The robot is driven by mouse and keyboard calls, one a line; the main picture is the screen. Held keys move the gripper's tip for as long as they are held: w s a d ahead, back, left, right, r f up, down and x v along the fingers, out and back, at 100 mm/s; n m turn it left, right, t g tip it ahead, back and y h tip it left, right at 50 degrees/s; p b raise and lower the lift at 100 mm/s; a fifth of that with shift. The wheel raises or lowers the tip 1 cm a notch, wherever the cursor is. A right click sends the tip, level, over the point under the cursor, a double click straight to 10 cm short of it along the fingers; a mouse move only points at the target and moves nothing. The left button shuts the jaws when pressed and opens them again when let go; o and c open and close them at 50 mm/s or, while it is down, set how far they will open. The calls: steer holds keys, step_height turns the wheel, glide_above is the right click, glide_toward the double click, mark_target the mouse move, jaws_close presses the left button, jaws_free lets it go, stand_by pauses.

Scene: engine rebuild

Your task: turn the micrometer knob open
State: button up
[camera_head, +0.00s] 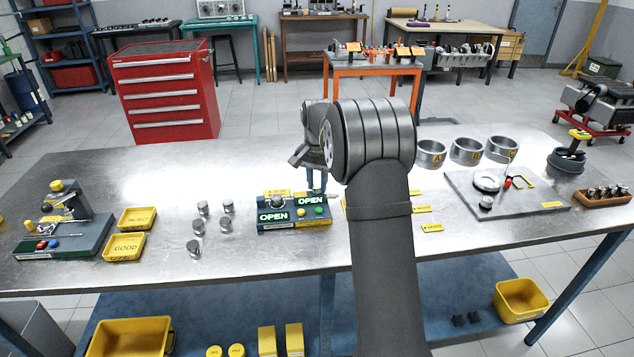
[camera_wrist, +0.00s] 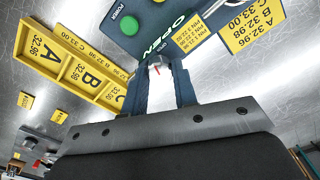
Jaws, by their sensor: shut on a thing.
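The micrometer station (camera_head: 292,222) is a dark box on the metal bench with two green OPEN displays, a yellow button and a green button. It also shows at the top of the wrist view (camera_wrist: 165,18), with an OPEN display. My gripper (camera_head: 317,184) reaches down at the back of the station, partly behind my arm. In the wrist view its two dark blue fingers (camera_wrist: 158,74) stand close together at the station's edge. They are shut on the micrometer knob, which is mostly hidden; a small red and pale bit shows between the fingertips.
Several metal pins (camera_head: 197,228) stand left of the station. Yellow trays (camera_head: 126,247) lie farther left. A yellow tray marked A, B, C (camera_wrist: 74,62) and label cards (camera_wrist: 252,27) lie close by. Metal rings (camera_head: 467,151) and a grey plate (camera_head: 525,205) are at the right.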

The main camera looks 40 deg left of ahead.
mark_target(317, 185)
steer(key=shift+m, duration=0.8)
steer(key=o, duration=1)
steer(key=shift+r, duration=0.1)
step_height(317, 185, up, 17)
steer(key=shift+r, duration=0.15)
step_height(317, 185, down, 18)
steer(key=shift+r, duration=0.2)
stand_by(0.5)
